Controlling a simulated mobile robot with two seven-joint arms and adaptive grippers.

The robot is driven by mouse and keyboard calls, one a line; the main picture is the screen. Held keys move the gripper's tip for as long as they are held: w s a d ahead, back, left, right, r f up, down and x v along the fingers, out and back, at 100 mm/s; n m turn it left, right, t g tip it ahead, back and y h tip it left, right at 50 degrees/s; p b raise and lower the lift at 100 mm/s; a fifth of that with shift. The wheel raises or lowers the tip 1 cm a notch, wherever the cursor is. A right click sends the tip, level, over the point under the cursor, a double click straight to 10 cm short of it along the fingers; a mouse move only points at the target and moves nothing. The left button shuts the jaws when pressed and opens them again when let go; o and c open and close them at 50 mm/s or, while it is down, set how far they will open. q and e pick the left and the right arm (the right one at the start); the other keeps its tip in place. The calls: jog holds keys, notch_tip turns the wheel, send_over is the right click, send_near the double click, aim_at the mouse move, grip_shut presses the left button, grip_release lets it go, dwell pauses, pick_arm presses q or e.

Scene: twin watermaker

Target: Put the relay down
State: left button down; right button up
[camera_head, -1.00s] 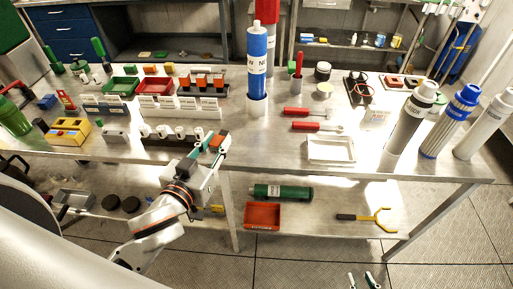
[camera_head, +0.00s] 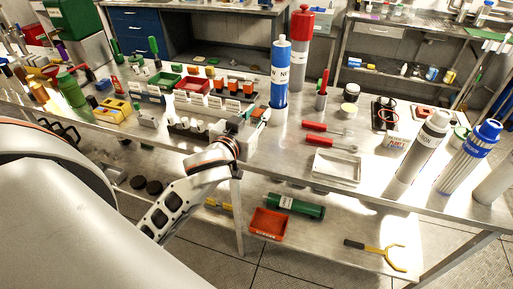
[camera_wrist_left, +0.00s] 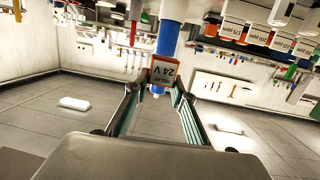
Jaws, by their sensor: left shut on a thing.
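In the head view my left gripper (camera_head: 257,120) is over the front part of the bench (camera_head: 290,145), to the right of the white fittings and in front of the blue cylinder (camera_head: 279,75). The held relay is small and mostly hidden there. I cannot tell its height above the bench. My right gripper is out of view.
Several orange-topped blocks (camera_head: 232,87) stand in a row behind the gripper. Red-handled tools (camera_head: 325,128) and a white tray (camera_head: 337,167) lie to the right. The lower shelf holds a red bin (camera_head: 269,224).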

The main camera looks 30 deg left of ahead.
pick_arm(q)
jog(key=w+a+r+n+y, duration=0.1)
jog(key=w+a+r, duration=0.3)
jog(key=f+b, duration=0.1)
jog(key=f, duration=0.6)
jog(key=f+b, duration=0.2)
jog(key=f, duration=0.5)
jog(key=shift+s+a+f, duration=0.15)
jog(key=shift+a+f, duration=0.05)
jog(key=shift+f, duration=0.1)
jog(key=shift+f+b, duration=0.3)
jog(key=shift+f, duration=0.15)
jog(key=shift+f+b, duration=0.45)
jog(key=shift+f, duration=1.6)
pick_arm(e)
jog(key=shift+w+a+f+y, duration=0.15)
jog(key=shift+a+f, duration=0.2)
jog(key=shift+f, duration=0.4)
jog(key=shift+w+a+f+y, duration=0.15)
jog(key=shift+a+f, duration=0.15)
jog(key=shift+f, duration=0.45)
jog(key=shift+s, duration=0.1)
pick_arm(q)
jog(key=shift+f, duration=0.2)
jog(key=c, duration=1.7)
grip_release()
